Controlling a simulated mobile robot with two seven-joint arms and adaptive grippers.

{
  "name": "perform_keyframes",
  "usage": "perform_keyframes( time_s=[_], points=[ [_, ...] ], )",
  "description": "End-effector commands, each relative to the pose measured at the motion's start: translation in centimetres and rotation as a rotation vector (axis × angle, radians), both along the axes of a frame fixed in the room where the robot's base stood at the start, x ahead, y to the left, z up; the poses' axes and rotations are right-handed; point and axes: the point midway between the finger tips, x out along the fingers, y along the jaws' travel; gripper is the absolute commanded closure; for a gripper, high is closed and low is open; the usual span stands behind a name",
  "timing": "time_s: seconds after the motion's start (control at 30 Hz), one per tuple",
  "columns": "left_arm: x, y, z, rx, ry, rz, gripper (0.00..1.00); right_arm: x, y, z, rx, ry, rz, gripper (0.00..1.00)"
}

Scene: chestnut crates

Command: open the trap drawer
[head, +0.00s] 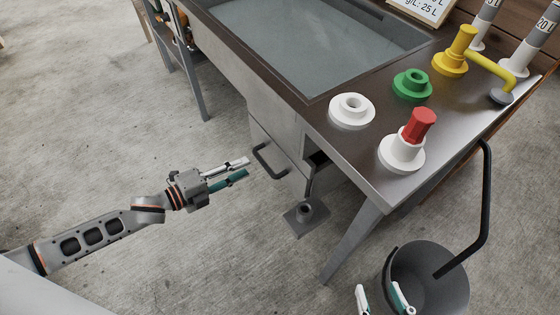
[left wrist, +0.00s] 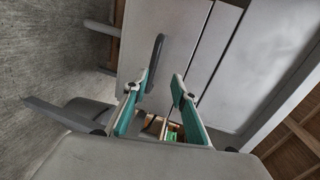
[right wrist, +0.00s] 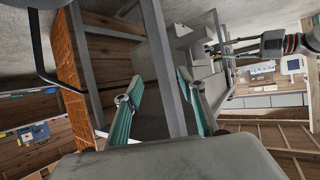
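The trap drawer (head: 280,147) is a grey box front under the sink table, with a dark bar handle (head: 268,162). In the left wrist view the handle (left wrist: 153,62) rises just beyond my left fingertips. My right gripper (head: 384,293) is open and empty at the bottom of the head view, beside the bucket. In the right wrist view its fingers (right wrist: 160,85) are spread. Whether the drawer is slightly open I cannot tell.
The metal table (head: 235,50) holds a water basin (head: 310,40) and white, green, red and yellow fittings. A grey bucket (head: 450,290) stands at lower right, a black pipe above it. A small floor plate (head: 306,217) lies below the drawer. Floor left of the drawer is clear.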

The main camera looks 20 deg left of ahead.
Motion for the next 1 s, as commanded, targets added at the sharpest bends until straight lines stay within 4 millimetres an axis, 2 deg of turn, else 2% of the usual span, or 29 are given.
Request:
perform_keyframes(
  time_s=[0.03, 0.27, 0.7, 1.0],
  points=[
    [-0.3, 0.4, -1.9, 0.021, 0.006, -0.013, 0.73, -0.5, 0.1, -1.1, 0.004, 0.023, -0.001, 0.60],
    [0.9, 0.3, -1.7, 0.048, -0.026, -0.031, 0.73, -0.2, 0.2, -0.6, 0.017, 0.012, -0.003, 0.60],
    [5.1, -3.1, -3.0, 0.045, -0.022, -0.029, 0.73, -0.2, 1.3, -0.5, 0.092, 0.018, -0.020, 0.60],
    [6.4, -4.0, -3.1, 0.047, -0.025, -0.029, 0.73, -0.4, 2.0, -0.5, 0.134, 0.023, -0.028, 0.60]
  ],
)
